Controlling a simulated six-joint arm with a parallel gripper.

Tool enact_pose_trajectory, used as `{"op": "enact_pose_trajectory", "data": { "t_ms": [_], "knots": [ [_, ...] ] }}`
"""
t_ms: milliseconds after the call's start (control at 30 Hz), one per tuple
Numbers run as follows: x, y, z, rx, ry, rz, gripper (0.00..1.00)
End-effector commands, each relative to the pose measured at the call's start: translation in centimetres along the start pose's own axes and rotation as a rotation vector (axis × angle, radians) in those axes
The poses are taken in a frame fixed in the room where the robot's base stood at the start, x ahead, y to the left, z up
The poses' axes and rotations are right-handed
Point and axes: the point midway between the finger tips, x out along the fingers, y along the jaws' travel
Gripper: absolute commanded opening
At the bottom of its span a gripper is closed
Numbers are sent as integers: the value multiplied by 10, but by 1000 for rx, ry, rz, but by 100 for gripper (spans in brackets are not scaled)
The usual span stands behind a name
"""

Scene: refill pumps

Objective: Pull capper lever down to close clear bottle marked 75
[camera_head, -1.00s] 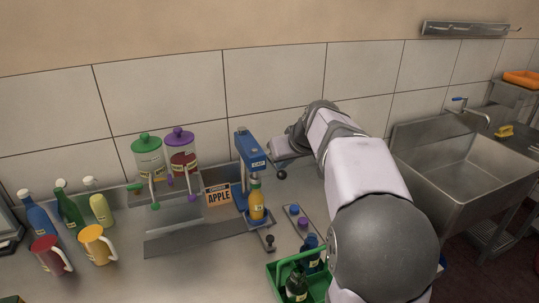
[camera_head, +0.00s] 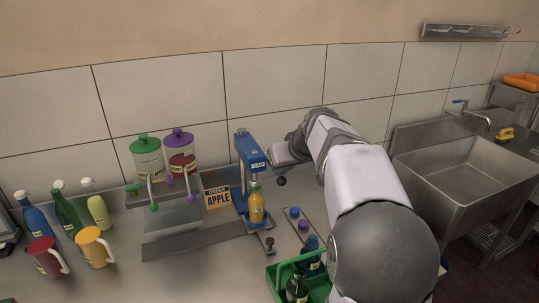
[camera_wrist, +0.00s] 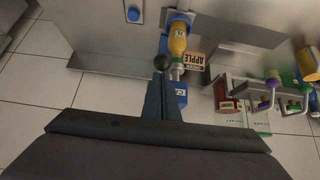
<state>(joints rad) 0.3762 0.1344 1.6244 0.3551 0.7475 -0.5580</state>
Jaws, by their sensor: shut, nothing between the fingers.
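The blue capper (camera_head: 249,152) stands on the counter with a "CAP" label on its head. Its lever ends in a black ball knob (camera_head: 281,181), which also shows in the wrist view (camera_wrist: 162,62). A clear bottle with orange-yellow contents (camera_head: 256,207) stands upright under the capper head; it shows in the wrist view (camera_wrist: 178,40) too. Its label number is too small to read, and I cannot tell whether a cap is on it. My gripper (camera_wrist: 160,78) is shut and empty, its fingertips close to the knob; I cannot tell whether they touch it.
An "APPLE" order sign (camera_head: 218,198) and two dispensers (camera_head: 147,158) stand left of the capper. Bottles and mugs (camera_head: 94,248) are further left. A green carrier with bottles (camera_head: 285,276) and a strip with caps (camera_head: 303,226) lie at the front right. A sink (camera_head: 467,175) is at right.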

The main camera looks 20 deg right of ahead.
Motion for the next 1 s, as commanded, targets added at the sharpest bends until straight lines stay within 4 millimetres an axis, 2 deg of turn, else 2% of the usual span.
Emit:
{"op": "enact_pose_trajectory", "data": {
  "t_ms": [267,700,1000],
  "knots": [
    [3,0,4,0,-8,-2,0],
    [18,-1,13,0,-7,-2,0],
    [16,0,11,0,-6,-2,0]
  ]
}}
